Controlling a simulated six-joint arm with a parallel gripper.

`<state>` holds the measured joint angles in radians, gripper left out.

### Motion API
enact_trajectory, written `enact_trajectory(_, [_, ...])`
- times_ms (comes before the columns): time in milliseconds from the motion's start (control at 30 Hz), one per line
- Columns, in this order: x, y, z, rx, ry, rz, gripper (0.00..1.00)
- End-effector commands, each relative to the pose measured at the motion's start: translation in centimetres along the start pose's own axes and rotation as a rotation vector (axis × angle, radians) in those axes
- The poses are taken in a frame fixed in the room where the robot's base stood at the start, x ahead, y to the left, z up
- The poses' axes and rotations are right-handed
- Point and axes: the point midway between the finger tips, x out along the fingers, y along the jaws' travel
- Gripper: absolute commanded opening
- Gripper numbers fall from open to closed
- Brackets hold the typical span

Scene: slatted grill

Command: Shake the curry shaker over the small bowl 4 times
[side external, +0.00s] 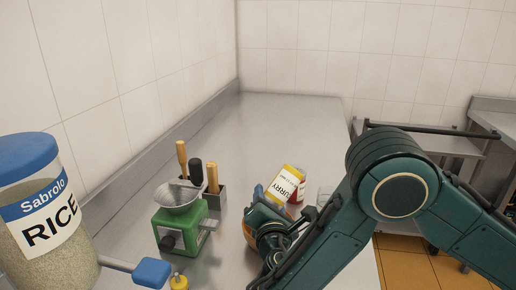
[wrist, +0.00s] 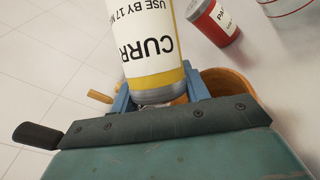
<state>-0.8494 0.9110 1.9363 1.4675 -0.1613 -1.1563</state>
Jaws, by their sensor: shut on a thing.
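The curry shaker (side external: 289,182), white with a yellow band and "CURRY" lettering, is held tilted in my gripper (side external: 268,200). In the wrist view the shaker (wrist: 145,45) sits between the blue fingers of my gripper (wrist: 158,92), which are shut on it. An orange-brown bowl (wrist: 228,84) is partly hidden behind the gripper in the wrist view. In the side view only a sliver of orange (side external: 248,233) shows beside the gripper. Whether the shaker is directly over this bowl cannot be told.
A green scale or grinder with a metal bowl (side external: 180,196) stands left of my gripper, before a holder with utensil handles (side external: 196,172). A red jar (wrist: 213,22) and clear glass (side external: 323,196) stand near the shaker. A rice jar (side external: 45,215) fills the left foreground. The far counter (side external: 290,120) is clear.

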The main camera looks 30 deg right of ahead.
Motion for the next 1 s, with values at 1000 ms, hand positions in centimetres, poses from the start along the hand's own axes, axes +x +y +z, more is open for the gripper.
enact_trajectory(1000, [-0.3,3.9,4.5,-0.006,0.021,-0.015,0.21])
